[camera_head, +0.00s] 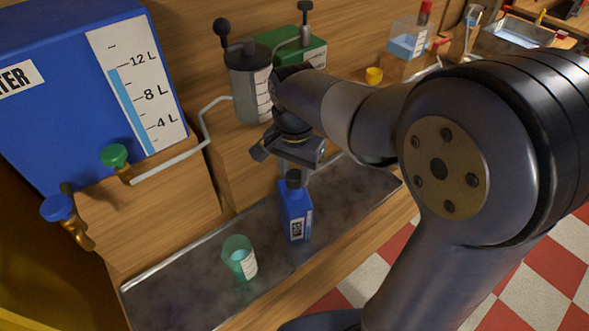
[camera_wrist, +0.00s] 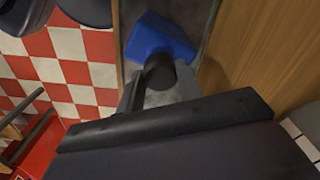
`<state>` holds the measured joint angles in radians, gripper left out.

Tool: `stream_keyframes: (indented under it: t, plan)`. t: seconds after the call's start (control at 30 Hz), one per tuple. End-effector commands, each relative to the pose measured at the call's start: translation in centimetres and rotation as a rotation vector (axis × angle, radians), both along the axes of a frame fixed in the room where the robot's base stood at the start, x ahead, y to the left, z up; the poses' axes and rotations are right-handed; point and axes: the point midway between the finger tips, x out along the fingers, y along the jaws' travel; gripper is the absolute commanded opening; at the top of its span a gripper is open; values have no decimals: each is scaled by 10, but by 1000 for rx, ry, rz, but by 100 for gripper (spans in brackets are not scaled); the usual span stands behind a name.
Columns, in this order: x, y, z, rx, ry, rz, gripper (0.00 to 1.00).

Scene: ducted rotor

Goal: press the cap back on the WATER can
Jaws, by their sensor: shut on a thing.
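The blue can (camera_head: 295,213) stands upright on the dark metal tray, with a white label whose small print I cannot read for certain. A black cap (camera_head: 293,178) is at the top of its neck. I cannot tell whether it is fully seated. My gripper (camera_head: 295,168) is above the can, pointing down, shut on the black cap. In the wrist view the cap (camera_wrist: 160,72) sits between the two fingers, with the blue can (camera_wrist: 158,38) beyond it. The fingers partly hide the cap.
A green cup (camera_head: 239,257) stands on the tray (camera_head: 185,290), left of the can. A large blue tank (camera_head: 60,90), taps with green (camera_head: 114,155) and blue (camera_head: 57,207) knobs, and a grey canister (camera_head: 247,85) stand behind. The tray's front left is clear.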

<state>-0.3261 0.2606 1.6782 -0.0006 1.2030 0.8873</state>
Motion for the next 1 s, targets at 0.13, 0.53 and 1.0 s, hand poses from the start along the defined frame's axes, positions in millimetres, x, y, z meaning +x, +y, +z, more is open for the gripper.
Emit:
stream_keyframes:
  t: [0.13,0.53,1.0]
  plan:
    - [0,0,0,0,0,0,13]
    - [0,0,0,0,0,0,45]
    - [0,0,0,0,0,0,71]
